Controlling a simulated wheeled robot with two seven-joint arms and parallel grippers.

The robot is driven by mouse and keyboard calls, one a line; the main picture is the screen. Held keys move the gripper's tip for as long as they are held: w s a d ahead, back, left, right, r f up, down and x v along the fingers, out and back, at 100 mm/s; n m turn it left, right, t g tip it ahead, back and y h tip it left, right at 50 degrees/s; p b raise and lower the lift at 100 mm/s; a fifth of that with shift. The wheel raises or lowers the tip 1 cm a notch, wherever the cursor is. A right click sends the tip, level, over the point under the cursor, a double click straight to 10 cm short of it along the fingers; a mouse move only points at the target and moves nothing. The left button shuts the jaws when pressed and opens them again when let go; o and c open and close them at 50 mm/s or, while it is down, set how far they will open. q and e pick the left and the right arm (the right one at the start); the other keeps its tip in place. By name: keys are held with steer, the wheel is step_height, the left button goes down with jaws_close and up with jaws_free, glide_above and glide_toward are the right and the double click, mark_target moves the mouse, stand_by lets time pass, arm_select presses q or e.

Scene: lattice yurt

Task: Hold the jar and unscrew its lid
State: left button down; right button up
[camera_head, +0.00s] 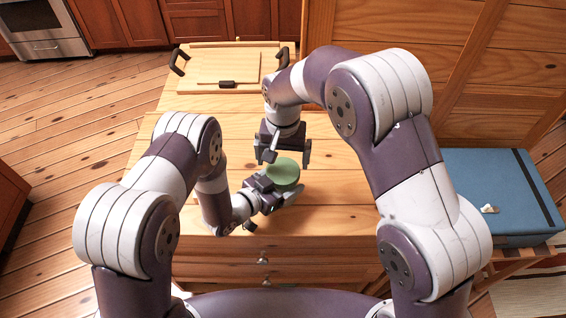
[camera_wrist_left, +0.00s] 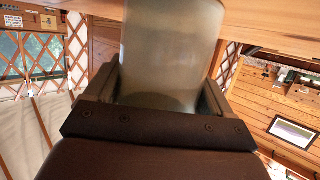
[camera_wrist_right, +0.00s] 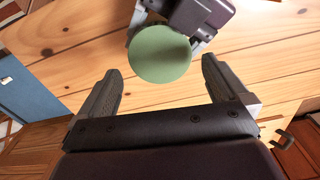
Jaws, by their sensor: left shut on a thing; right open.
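The jar's round green lid (camera_head: 283,171) shows from above in the head view, near the front of the wooden chest top. It also shows in the right wrist view (camera_wrist_right: 160,54). The lid sits on the jar. The jar's translucent grey-green body (camera_wrist_left: 168,50) stands between the fingers in the left wrist view. My left gripper (camera_head: 283,196) is shut on the jar's body from the near left side. My right gripper (camera_head: 287,160) is open and points down above and just behind the lid. Its fingers (camera_wrist_right: 160,85) are apart with nothing between them, and the lid lies beyond the fingertips.
A light wooden board tray (camera_head: 228,68) with dark handles lies at the back of the chest top (camera_head: 340,200). A blue case (camera_head: 497,190) is on a bench at the right. A wooden panel rises behind the bench. The chest top right of the jar is clear.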

arm_select(q)
jaws_free()
steer(key=shift+w, duration=0.1)
